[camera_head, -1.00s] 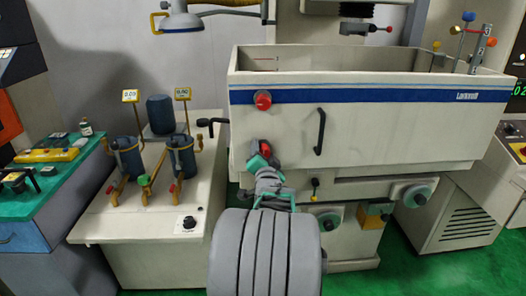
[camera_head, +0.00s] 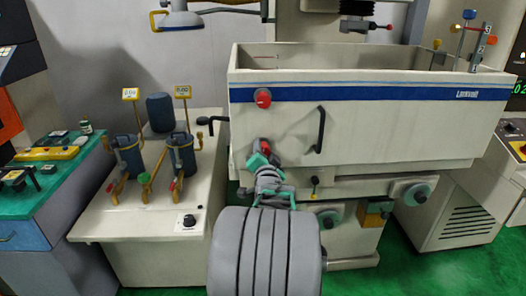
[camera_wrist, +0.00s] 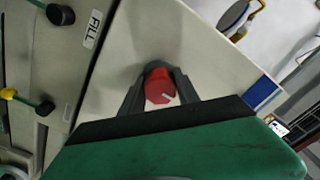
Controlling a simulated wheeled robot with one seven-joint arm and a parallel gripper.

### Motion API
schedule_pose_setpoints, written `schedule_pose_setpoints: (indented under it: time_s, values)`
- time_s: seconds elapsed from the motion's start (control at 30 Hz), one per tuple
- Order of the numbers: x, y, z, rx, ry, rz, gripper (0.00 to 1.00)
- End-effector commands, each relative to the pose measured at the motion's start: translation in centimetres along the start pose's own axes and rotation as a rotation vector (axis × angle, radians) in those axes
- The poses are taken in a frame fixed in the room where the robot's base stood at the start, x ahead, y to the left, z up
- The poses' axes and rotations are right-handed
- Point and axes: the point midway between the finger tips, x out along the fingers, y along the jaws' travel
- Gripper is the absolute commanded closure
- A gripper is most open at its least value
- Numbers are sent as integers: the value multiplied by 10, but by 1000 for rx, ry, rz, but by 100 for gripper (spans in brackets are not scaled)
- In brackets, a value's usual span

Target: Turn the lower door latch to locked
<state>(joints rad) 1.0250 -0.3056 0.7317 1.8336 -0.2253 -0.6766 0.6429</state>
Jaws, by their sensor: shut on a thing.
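The lower door latch is a red knob (camera_head: 265,146) low on the front of the pale tank, partly hidden by my gripper. My gripper (camera_head: 262,151) reaches it from below and in front. In the wrist view the red knob (camera_wrist: 158,86), with a small pale mark on its face, sits between the two dark fingers of my gripper (camera_wrist: 159,92), which are shut on it. Its turn position relative to the door is hard to read. The upper red latch (camera_head: 263,99) is on the blue stripe above, apart from my gripper.
A dark vertical handle (camera_head: 320,130) is on the tank front to the right. A black lever (camera_head: 212,122) juts out at the left. A FILL label (camera_wrist: 93,29) shows in the wrist view.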

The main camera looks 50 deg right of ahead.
Motion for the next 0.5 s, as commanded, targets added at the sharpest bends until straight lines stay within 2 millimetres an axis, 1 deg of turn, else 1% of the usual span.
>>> schedule_pose_setpoints:
  time_s: [0.27,0.5]
  values:
    - [0,2,2,-39,0,0,100]
    - [0,6,5,-169,2,-1,100]
